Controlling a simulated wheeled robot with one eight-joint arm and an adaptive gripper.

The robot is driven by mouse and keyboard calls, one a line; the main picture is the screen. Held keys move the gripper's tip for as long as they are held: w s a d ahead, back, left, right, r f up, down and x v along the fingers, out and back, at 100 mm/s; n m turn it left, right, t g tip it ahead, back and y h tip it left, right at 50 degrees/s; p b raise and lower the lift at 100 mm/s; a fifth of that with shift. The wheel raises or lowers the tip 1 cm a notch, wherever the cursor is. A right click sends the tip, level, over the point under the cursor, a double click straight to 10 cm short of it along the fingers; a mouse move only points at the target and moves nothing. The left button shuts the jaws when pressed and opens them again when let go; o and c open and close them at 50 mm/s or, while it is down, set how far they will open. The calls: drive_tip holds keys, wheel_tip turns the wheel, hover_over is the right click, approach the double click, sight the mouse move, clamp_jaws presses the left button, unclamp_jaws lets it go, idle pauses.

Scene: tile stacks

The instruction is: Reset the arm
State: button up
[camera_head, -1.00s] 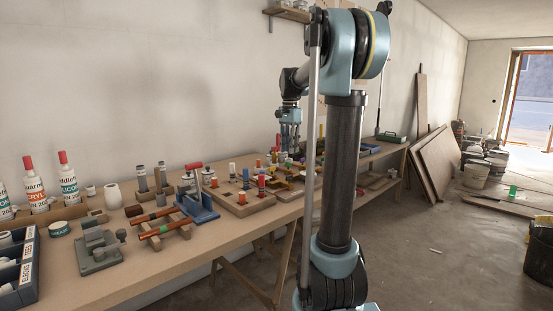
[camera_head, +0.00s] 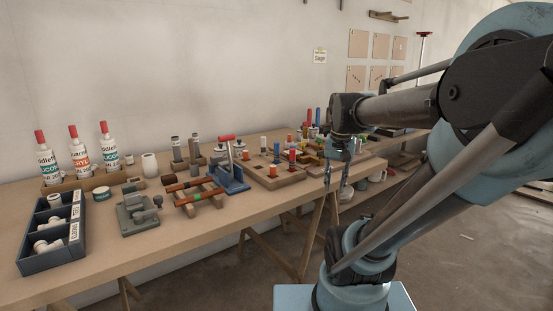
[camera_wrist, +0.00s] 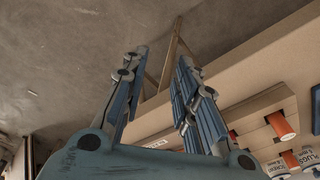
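My arm comes in from the right in the head view, with its forearm reaching left over the bench's front edge. My gripper (camera_head: 343,172) hangs downward at its end, by the bench's front edge. In the wrist view, my gripper (camera_wrist: 158,72) has its two blue fingers apart, with nothing between them. The floor, a trestle leg and the bench edge show past the fingers.
The wooden workbench (camera_head: 110,270) holds a dark blue divided tray (camera_head: 45,262), red-capped bottles (camera_head: 76,155), a grey fixture (camera_head: 138,218) and a blue stand (camera_head: 231,182). Several wooden boards with coloured pegs (camera_head: 278,178) lie further along. The floor (camera_head: 235,290) before the bench is open.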

drive_tip(key=s+f+n, duration=0.3)
drive_tip(key=s+f, duration=0.6)
drive_tip(key=f, duration=0.2)
drive_tip(key=shift+t, duration=0.3)
